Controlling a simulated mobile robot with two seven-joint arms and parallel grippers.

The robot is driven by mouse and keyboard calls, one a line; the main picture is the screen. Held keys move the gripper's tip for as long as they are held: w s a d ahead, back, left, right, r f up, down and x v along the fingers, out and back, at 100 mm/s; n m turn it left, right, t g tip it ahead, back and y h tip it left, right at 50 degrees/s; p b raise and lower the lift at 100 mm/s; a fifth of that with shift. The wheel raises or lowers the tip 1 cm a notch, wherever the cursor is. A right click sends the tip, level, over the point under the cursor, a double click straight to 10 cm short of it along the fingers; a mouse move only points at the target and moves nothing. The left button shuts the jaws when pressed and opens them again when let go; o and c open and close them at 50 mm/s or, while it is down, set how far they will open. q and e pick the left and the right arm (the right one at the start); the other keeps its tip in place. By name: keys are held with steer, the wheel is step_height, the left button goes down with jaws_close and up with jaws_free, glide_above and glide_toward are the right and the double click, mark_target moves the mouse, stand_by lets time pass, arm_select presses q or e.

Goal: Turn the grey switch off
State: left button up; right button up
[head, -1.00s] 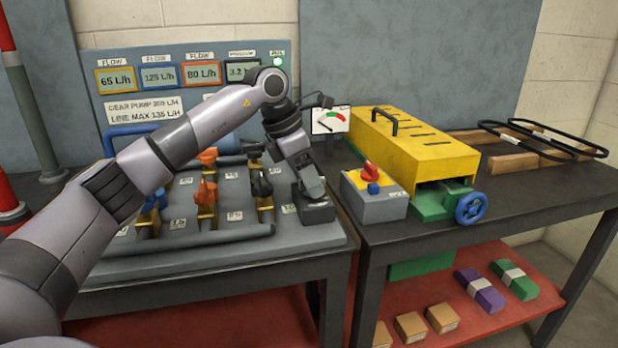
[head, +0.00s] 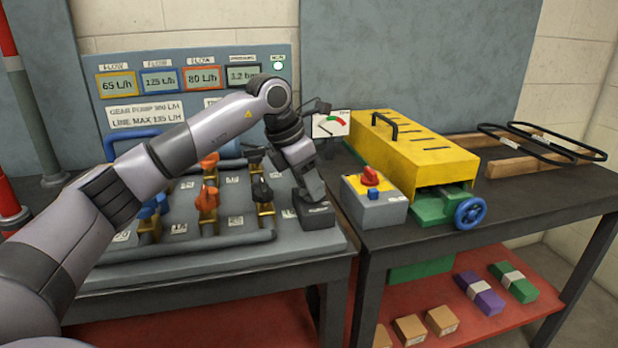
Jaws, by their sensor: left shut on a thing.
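A small dark grey switch box (head: 317,217) sits at the front right corner of the grey valve board. My left gripper (head: 313,199) points down onto its top and is shut on the switch there. The fingertips and the switch's handle are hidden by the gripper, so I cannot see which way it is set. My right gripper is out of view.
A grey box with a red knob (head: 374,206) stands close by on the right-hand table, before a yellow-covered machine (head: 415,147). Valves with orange handles (head: 207,198) and black handles (head: 262,190) stand left of my gripper. A dial gauge (head: 331,124) is behind it.

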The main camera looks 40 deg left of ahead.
arm_select(q)
steer(key=n, duration=0.1)
steer(key=n+y+p, duration=0.1)
steer(key=n, duration=0.1)
steer(key=shift+d+r+n+t, duration=0.1)
steer(key=shift+d+n+t, duration=0.05)
steer(key=shift+n+t, duration=0.2)
steer(key=n+y+p, duration=0.1)
steer(key=n, duration=0.2)
steer(key=shift+d+n+y, duration=0.1)
steer(key=shift+n+y, duration=0.15)
steer(key=shift+y, duration=0.05)
steer(key=n+y+p, duration=0.1)
steer(key=n+y, duration=0.1)
steer(key=n, duration=0.3)
steer(key=shift+d, duration=0.15)
steer(key=shift+w+n+g+y+p, duration=0.1)
steer(key=shift+n+g+y+p, duration=0.4)
steer(key=shift+n, duration=1.3)
steer(key=shift+g, duration=0.25)
steer(key=o, duration=1)
